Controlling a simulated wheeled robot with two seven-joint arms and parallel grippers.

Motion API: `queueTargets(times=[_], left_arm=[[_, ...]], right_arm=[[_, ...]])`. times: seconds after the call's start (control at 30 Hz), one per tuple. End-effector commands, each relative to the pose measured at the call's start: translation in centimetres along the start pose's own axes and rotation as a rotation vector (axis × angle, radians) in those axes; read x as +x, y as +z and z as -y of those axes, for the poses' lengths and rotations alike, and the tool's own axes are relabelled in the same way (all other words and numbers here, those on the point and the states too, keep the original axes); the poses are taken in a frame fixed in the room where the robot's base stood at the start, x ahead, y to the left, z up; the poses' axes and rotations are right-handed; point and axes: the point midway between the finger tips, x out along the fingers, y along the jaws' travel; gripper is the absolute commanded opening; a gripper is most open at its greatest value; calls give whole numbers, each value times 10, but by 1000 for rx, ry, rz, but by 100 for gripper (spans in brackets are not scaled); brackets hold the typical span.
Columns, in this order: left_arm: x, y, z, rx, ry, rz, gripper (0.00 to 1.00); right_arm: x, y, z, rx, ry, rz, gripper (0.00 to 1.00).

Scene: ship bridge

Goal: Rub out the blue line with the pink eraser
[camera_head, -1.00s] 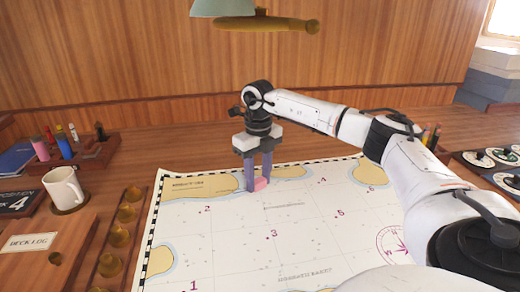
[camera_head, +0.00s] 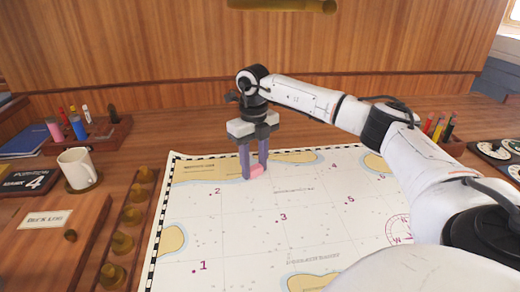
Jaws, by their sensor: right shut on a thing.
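The pink eraser (camera_head: 257,171) is between the fingertips of my right gripper (camera_head: 254,172), which is shut on it. The gripper points down at the upper part of the chart (camera_head: 240,235), near a tan coast patch. The eraser is at or just above the paper; I cannot tell if it touches. No blue line is discernible on the chart; the gripper and eraser may hide part of it. My left gripper is not in view.
A white mug (camera_head: 75,168) stands on a coaster at the left. A pen rack (camera_head: 95,135) is behind it. A rack of brass weights (camera_head: 122,243) and the deck log (camera_head: 50,225) lie left of the chart. Dials (camera_head: 492,150) are at the right.

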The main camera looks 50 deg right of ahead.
Motion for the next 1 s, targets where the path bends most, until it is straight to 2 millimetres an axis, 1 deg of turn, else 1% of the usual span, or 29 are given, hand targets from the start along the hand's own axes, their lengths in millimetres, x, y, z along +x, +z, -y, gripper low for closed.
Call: queueTargets(times=[0.03,0.1,0.47,0.77,1.0], left_arm=[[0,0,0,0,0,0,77],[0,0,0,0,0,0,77],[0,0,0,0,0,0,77],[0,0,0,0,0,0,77],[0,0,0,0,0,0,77]], right_arm=[[1,2,-5,-3,2,0,17],[0,2,-7,-1,2,0,17],[0,4,-10,-1,1,0,17],[0,11,-30,-2,1,1,17],[0,11,-31,0,1,0,17]])
